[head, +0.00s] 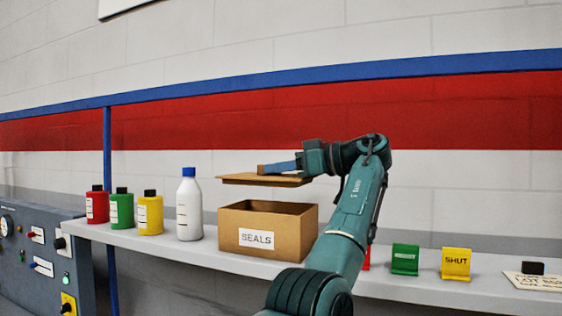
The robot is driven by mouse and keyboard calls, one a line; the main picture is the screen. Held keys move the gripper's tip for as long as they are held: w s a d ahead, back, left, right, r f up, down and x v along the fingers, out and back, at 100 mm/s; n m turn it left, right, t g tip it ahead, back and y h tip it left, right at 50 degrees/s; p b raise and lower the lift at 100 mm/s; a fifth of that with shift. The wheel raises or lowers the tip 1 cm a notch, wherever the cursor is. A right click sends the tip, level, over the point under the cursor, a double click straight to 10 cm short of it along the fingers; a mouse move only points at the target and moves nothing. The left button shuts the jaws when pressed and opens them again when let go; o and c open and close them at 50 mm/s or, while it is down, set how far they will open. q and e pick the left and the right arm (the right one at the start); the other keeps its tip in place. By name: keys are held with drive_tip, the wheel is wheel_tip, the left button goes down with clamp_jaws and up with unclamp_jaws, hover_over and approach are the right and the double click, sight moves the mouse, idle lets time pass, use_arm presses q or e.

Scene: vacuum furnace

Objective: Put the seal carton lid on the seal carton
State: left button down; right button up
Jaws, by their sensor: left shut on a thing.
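The seal carton (287,237) is an open brown box with a white SEALS label, standing upright on the grey shelf. The seal carton lid (240,179) is a flat brown panel with a small raised grip on top. My left gripper (277,167) is shut on the lid's grip and holds the lid roughly level above the carton. A visible gap separates the lid from the carton's rim, and the lid appears shifted a little to the left. My left forearm hides part of the carton's right side. My right gripper is not in view.
A white bottle with a blue cap (189,210) stands left of the carton, beside yellow (150,215), green (121,210) and red (97,207) bottles. Right of my arm are a green holder (405,259), a yellow SHUT sign (456,263) and a white card (535,282). A control panel (40,262) is at left.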

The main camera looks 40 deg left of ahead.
use_arm(q)
drive_tip(key=shift+f, duration=1.65)
drive_tip(key=shift+f+b, duration=0.75)
drive_tip(key=shift+f, duration=0.4)
drive_tip(key=c, duration=1.3)
unclamp_jaws()
